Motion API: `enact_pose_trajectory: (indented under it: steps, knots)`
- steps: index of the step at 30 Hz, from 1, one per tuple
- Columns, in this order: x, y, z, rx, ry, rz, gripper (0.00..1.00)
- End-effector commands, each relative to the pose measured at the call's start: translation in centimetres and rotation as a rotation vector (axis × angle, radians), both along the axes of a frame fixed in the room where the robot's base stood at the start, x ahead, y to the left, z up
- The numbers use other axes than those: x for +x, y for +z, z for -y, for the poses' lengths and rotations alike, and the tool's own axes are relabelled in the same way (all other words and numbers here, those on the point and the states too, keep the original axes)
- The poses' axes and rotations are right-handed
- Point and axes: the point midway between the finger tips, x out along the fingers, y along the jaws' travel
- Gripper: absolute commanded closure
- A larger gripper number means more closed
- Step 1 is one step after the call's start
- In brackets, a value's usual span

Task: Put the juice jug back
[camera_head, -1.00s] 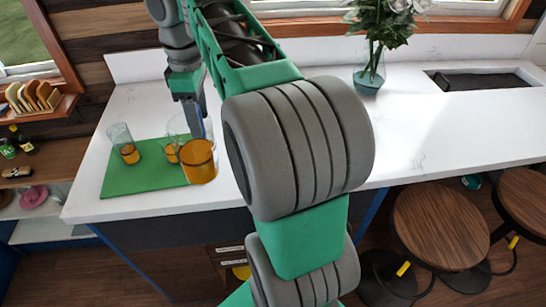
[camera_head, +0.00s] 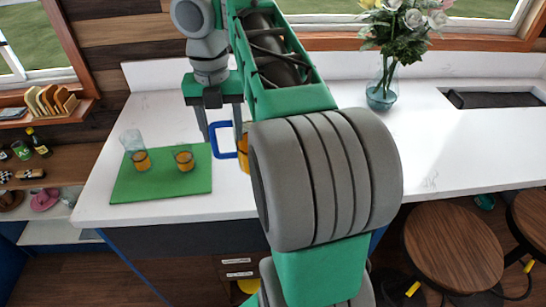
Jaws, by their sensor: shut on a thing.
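The juice jug (camera_head: 244,152) has a blue handle and orange juice in it. Most of it is hidden behind my arm. My gripper (camera_head: 221,136) points down with its fingers at the blue handle and is shut on it. The jug is just right of the green mat (camera_head: 150,189); I cannot tell whether it touches the counter. Two glasses with some orange juice stand on the mat: a left glass (camera_head: 136,150) and a right glass (camera_head: 184,158).
The white counter (camera_head: 440,140) is mostly clear to the right. A vase of flowers (camera_head: 382,92) stands near the back, left of a sunken sink (camera_head: 495,98). A toast rack (camera_head: 52,100) sits on a ledge at left. Stools (camera_head: 452,245) stand in front.

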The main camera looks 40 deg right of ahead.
Motion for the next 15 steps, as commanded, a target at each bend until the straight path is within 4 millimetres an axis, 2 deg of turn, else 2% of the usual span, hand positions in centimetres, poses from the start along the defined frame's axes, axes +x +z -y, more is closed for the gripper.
enact_pose_trajectory:
  steps: [1, 9, 12, 15]
  knots:
    - [0.2, -0.9, 1.1, 0.000, -0.007, 0.000, 1.00]
    - [1.7, -4.0, 7.7, 0.000, -0.009, 0.000, 1.00]
    - [2.1, -6.8, 9.3, 0.000, -0.007, 0.000, 1.00]
    - [2.5, -8.0, 10.6, -0.001, -0.007, 0.002, 1.00]
